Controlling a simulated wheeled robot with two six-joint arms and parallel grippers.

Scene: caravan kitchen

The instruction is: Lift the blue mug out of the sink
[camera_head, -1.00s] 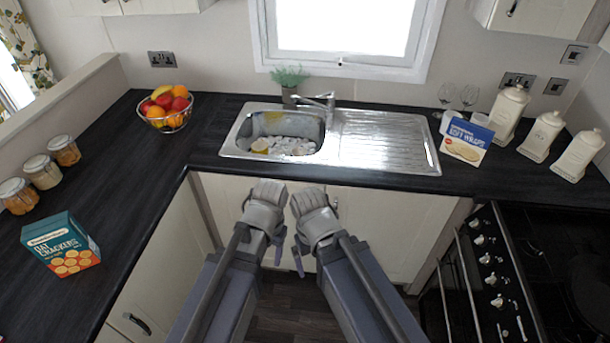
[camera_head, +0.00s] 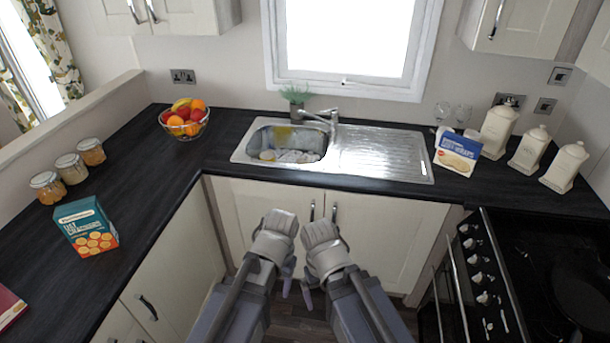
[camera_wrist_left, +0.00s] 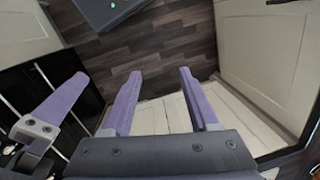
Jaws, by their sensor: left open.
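The steel sink (camera_head: 236,157) is set in the dark worktop below the window. Whitish pieces (camera_head: 290,156) and something yellow lie in its basin. I cannot make out a blue mug there; the near wall hides part of the basin. My left gripper (camera_head: 287,280) hangs in front of the cupboard doors, below worktop height. In the left wrist view it (camera_wrist_left: 158,75) is open and empty, with two lilac fingers apart. My right gripper (camera_head: 307,290) hangs beside it; its jaw opening does not show clearly.
A tap (camera_head: 332,118) and a small plant (camera_head: 296,97) stand behind the sink. The drainer (camera_head: 382,155) is clear. A fruit bowl (camera_head: 186,122) stands left, a wraps box (camera_head: 457,153) and wine glasses (camera_head: 462,114) right. The worktop's front edge lies between my grippers and the sink.

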